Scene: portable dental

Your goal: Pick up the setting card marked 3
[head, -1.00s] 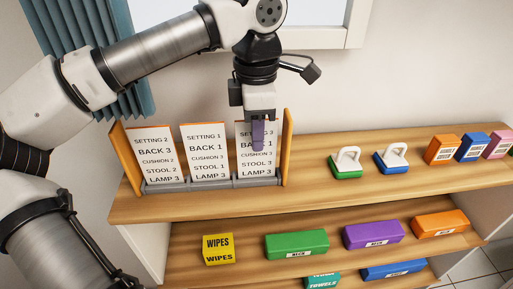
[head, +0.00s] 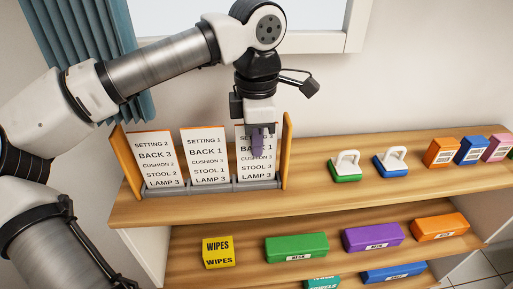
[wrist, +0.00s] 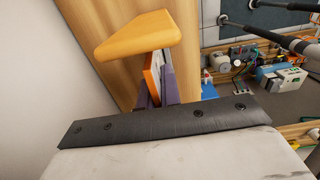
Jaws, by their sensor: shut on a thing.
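The setting card marked 3 (head: 267,172) stands upright in the right-hand slot of the grey card rack (head: 210,188). My gripper (head: 257,148) is at the upper part of this card, with a purple finger in front of it covering some of its text. In the wrist view the purple fingers (wrist: 157,92) are closed around the card's thin orange and white edge (wrist: 151,78). The setting 2 card (head: 156,158) and setting 1 card (head: 208,155) stand to the left in the same rack.
Wooden end panels (head: 286,150) flank the rack; the right one is close to my gripper. A green-based handled block (head: 346,167) and a blue-based one (head: 392,161) stand to the right. Colored boxes sit farther right and on the shelf below.

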